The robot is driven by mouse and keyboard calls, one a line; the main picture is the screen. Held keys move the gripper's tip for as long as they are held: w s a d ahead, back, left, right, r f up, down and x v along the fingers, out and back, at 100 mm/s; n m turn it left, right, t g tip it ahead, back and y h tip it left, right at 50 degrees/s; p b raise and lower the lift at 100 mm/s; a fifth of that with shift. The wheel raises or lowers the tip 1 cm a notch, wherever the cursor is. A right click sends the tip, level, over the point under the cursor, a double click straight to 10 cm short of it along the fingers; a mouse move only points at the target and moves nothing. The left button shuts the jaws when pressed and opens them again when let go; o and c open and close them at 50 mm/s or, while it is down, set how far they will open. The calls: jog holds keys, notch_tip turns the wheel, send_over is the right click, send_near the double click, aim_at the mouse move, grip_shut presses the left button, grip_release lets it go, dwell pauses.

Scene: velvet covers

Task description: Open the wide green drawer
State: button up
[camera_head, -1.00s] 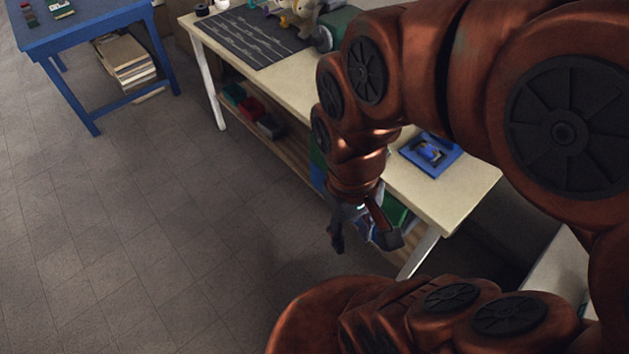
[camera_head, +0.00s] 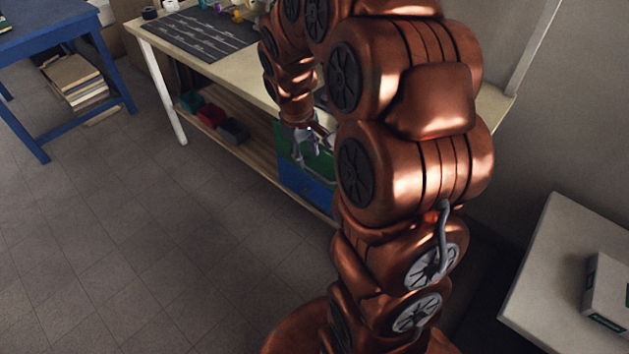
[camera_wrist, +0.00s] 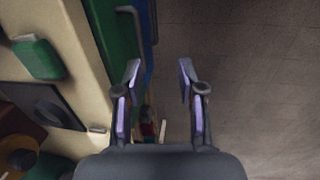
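The wide green drawer (camera_head: 291,153) is under the cream workbench, above a blue drawer (camera_head: 303,187). My arm hides the right part of the drawers.
The cream workbench top (camera_head: 250,75) carries a dark mat (camera_head: 200,32) and small items. Its low shelf (camera_head: 235,150) holds small bins. A blue table (camera_head: 45,28) stands at the left, a white table (camera_head: 560,270) at the right. The floor before the bench is clear.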

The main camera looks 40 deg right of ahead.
jog(key=b, duration=0.2)
send_near(316, 173)
jog(key=shift+w+d+f+p, duration=0.1)
jog(key=shift+d+f+p, duration=0.1)
jog(key=shift+f, duration=1.2)
jog(key=shift+s+d+f+p, duration=0.1)
jog(key=shift+d+f, duration=0.1)
jog(key=shift+f, duration=1.15)
jog(key=shift+w+d+f+p, duration=0.1)
jog(key=shift+d+f, duration=0.1)
jog(key=shift+f, duration=1.2)
grip_shut()
